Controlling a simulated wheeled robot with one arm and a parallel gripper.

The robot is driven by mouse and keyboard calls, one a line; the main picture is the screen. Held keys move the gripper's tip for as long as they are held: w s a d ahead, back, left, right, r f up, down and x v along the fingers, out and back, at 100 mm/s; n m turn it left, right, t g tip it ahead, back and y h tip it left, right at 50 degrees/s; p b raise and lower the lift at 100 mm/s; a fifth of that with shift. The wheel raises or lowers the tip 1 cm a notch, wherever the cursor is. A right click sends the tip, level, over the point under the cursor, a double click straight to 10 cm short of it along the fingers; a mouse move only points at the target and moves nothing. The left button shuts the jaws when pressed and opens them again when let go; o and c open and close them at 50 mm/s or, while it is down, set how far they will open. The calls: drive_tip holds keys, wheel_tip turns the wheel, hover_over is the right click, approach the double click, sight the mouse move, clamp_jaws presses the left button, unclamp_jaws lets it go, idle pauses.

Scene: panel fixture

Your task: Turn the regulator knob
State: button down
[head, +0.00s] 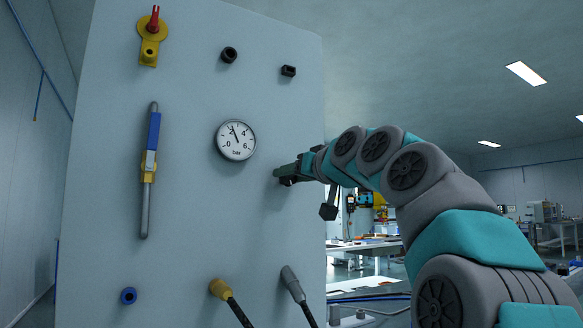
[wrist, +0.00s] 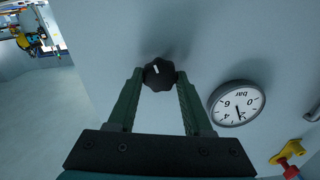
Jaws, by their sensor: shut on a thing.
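The regulator knob (wrist: 159,74) is black and lobed, with a white mark on its face, and it shows in the wrist view at the upper middle. My gripper (wrist: 158,80) has its two green fingers on either side of the knob, shut on it. In the head view my gripper (head: 284,173) reaches the panel right of the gauge, and the knob is hidden there behind the fingers. The round white pressure gauge (head: 236,140) is marked in bar, and it also shows in the wrist view (wrist: 237,103). Its needle points up, slightly left, in the head view.
The pale panel (head: 190,200) carries a red-handled yellow valve (head: 150,45), a blue-handled valve on a pipe (head: 152,140), two black fittings (head: 229,55), a blue port (head: 129,295) and two hose ends (head: 220,289) below. Open room lies right of the panel, with tables (head: 365,248) behind.

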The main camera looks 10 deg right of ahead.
drive_tip(key=m+p, duration=0.2)
drive_tip(key=m, duration=1)
drive_tip(key=shift+d+f, duration=0.1)
drive_tip(key=shift+d, duration=0.05)
drive_tip(key=m, duration=0.3)
drive_tip(key=shift+f+m, duration=0.1)
drive_tip(key=shift+m, duration=0.2)
drive_tip(key=m, duration=0.3)
drive_tip(key=shift+w+m, duration=0.1)
drive_tip(key=shift+m, duration=0.2)
drive_tip(key=m, duration=0.3)
drive_tip(key=shift+f+m, duration=0.15)
drive_tip(key=shift+m, duration=0.15)
drive_tip(key=m, duration=0.3)
drive_tip(key=shift+m, duration=0.3)
drive_tip(key=shift+f+m, duration=0.15)
drive_tip(key=shift+m, duration=1.75)
